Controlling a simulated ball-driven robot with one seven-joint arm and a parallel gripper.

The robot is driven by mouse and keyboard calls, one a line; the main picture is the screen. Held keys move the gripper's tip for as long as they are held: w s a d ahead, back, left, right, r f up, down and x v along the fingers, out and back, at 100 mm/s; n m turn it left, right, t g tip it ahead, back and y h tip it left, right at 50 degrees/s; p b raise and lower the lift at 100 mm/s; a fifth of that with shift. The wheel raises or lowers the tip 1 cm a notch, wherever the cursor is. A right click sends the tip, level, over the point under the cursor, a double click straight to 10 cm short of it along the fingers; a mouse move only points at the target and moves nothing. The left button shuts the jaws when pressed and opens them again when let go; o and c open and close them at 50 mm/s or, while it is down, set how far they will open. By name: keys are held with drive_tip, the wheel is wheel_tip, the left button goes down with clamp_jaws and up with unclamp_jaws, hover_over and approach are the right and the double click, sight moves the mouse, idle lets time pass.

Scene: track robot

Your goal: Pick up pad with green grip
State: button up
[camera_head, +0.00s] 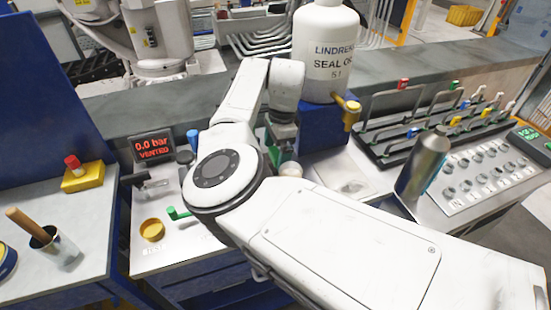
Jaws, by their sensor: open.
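I cannot make out for sure which thing is the pad with green grip. A small green handle (178,213) shows on the pale bench, left of my arm's round joint. Another green grip (454,85) stands on the dark rack at the right. My gripper (284,150) points down between the arm links, in front of the blue block under the white bottle. It is open. A pale, greenish round piece (290,170) shows just below it, partly hidden by my arm; I cannot tell whether they touch.
A white bottle (325,50) stands on a blue block (322,128). A silver cylinder (424,160) stands right of my arm near a panel of knobs (485,165). A pressure display (153,147) and a yellow block with red knob (82,176) are at left.

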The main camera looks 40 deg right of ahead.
drive_tip(key=shift+a+f, duration=0.1)
drive_tip(key=shift+f, duration=0.95)
drive_tip(key=c, duration=1)
drive_tip(key=shift+o, duration=0.2)
drive_tip(key=shift+r, duration=0.1)
